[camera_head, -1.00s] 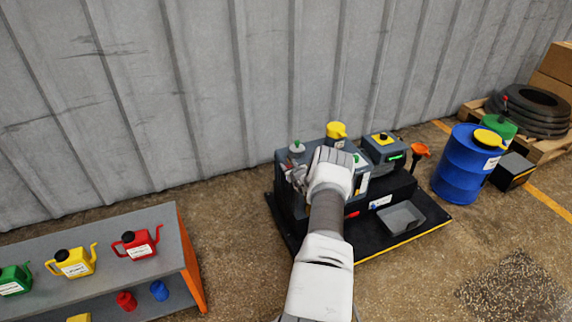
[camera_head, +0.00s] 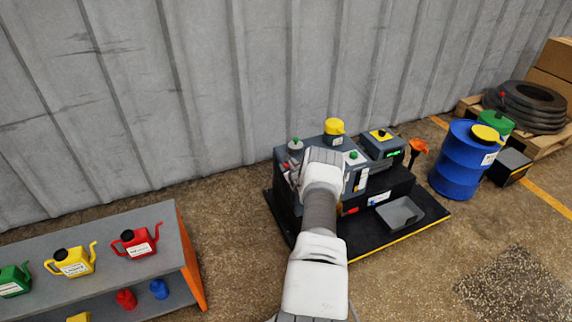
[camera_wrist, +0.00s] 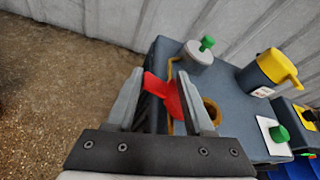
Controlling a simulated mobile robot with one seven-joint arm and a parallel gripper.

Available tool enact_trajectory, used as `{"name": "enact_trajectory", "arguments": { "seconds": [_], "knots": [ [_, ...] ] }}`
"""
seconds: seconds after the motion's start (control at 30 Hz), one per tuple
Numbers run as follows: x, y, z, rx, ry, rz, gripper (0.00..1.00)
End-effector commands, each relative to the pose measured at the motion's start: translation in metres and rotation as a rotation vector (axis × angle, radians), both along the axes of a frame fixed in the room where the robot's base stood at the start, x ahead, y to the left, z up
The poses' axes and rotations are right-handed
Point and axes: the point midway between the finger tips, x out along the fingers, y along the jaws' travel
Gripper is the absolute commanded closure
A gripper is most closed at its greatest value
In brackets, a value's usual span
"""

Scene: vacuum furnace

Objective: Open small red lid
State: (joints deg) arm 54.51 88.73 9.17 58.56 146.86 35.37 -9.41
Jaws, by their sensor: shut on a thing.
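The small red lid (camera_wrist: 168,95) is between the fingers of my gripper (camera_wrist: 160,92) in the wrist view. My gripper is shut on it. The lid looks tilted, and a round opening with a brass-coloured rim (camera_wrist: 211,111) shows just right of the right finger. Whether the lid still touches the machine is hidden by the fingers. The grey machine (camera_head: 283,208) stands on a black base in the head view, where my arm covers its middle and hides most of the gripper.
A yellow cap (camera_wrist: 280,68) and green knobs (camera_wrist: 207,43) stand on the machine top near the gripper. A blue drum (camera_head: 458,163) stands right. A grey shelf (camera_head: 185,235) with oil cans (camera_head: 137,242) is left. Floor between shelf and machine is clear.

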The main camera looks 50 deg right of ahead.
Motion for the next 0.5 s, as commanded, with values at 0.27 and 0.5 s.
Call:
{"name": "enact_trajectory", "arguments": {
  "seconds": [0.27,0.5],
  "knots": [
    [-0.003,0.0,0.0,0.002,0.003,-0.002,0.58],
    [-0.018,0.011,0.012,0.003,0.001,0.0,0.58]
  ]
}}
